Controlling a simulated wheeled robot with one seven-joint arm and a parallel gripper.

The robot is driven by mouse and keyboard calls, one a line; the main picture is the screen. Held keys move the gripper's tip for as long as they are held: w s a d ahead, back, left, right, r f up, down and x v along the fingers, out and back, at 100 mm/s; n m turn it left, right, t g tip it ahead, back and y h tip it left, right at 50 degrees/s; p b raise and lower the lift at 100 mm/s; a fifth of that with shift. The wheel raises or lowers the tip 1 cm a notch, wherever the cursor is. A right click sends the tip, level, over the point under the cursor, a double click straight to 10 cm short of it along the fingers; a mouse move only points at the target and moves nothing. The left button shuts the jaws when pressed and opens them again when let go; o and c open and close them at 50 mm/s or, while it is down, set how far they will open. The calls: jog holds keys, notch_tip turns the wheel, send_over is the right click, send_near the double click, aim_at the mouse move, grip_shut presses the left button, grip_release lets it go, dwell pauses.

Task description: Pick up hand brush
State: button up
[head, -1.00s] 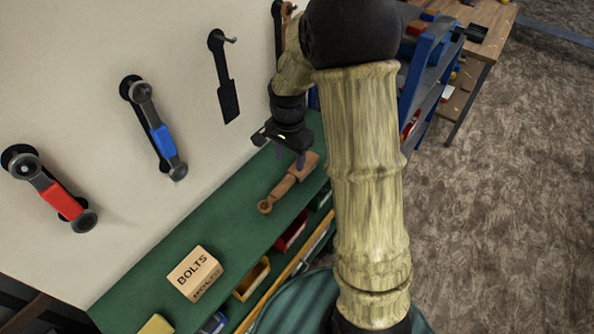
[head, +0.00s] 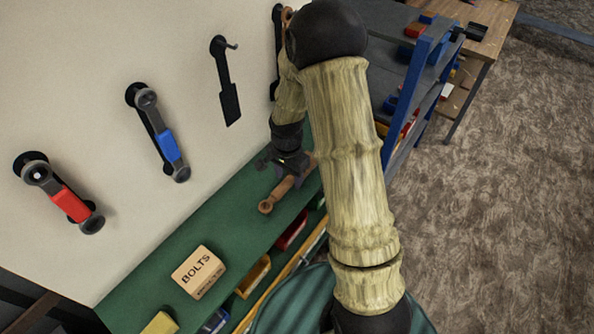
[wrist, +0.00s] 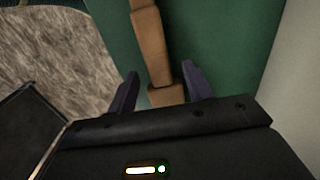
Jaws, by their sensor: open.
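The hand brush (head: 277,196) lies on the green shelf top against the wall. It is brown and wooden, with a rounded handle end toward the lower left; its upper right part is hidden behind my gripper in the head view. In the wrist view the brush (wrist: 152,45) runs from the top edge down between my fingers. My gripper (wrist: 160,90) is open, with one dark finger on each side of the brush. I cannot tell whether either finger touches it.
A BOLTS box (head: 198,271) stands on the green shelf (head: 165,268) to the left. Red (head: 62,196) and blue (head: 160,135) handled tools hang on the wall. A blue rack (head: 425,75) stands at right. Open floor (head: 500,200) lies beyond my arm.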

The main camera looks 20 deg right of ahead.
jog(key=shift+f, duration=1.05)
grip_shut()
